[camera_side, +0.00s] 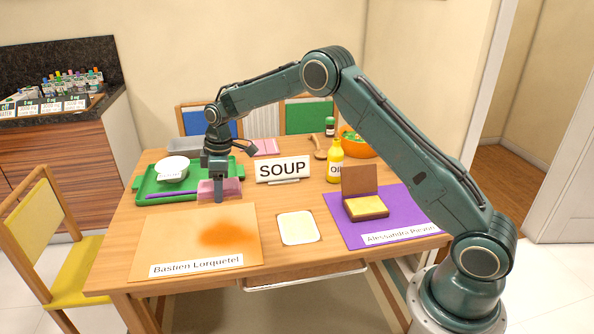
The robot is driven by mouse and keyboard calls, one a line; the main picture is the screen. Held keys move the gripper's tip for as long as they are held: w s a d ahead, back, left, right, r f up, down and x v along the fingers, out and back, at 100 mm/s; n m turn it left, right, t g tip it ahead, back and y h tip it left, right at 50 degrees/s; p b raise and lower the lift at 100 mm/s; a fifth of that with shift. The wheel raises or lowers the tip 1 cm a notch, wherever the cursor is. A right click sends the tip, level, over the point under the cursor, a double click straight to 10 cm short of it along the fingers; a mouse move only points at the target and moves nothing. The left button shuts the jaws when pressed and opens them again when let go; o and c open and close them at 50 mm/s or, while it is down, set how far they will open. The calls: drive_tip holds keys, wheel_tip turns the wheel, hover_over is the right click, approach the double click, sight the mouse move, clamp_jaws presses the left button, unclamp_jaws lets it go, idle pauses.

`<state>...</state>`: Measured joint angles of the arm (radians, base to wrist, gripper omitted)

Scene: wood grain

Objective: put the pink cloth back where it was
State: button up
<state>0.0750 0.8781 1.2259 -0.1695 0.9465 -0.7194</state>
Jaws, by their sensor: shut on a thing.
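The pink cloth (232,187) is at my gripper (219,196), at the right front corner of the green tray (149,186). My gripper points down and is shut on the cloth, which shows on both sides of the fingers. Whether the cloth touches the tray or table is hard to tell. A second flat pink piece (265,146) lies at the back of the table, behind the SOUP sign; I cannot tell what it is.
The tray holds a white bowl (173,166) and a purple stick (172,195). The SOUP sign (283,169) and yellow bottle (335,162) stand to the right. In front lie an orange-stained mat (170,235), a pale square (298,228) and a purple mat (350,233) bearing an open box (366,207).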

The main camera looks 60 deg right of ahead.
sight(226, 193)
wheel_tip(226, 193, down, 11)
drive_tip(key=shift+r, duration=0.2)
drive_tip(key=shift+f, duration=0.1)
drive_tip(key=shift+f, duration=2.05)
drive_tip(key=shift+f, duration=0.1)
drive_tip(key=o, duration=0.9)
drive_tip(key=shift+o, duration=0.2)
drive_tip(key=r, duration=0.8)
drive_tip(key=s+d+r, duration=0.1)
drive_tip(key=r, duration=0.3)
drive_tip(key=shift+r, duration=0.1)
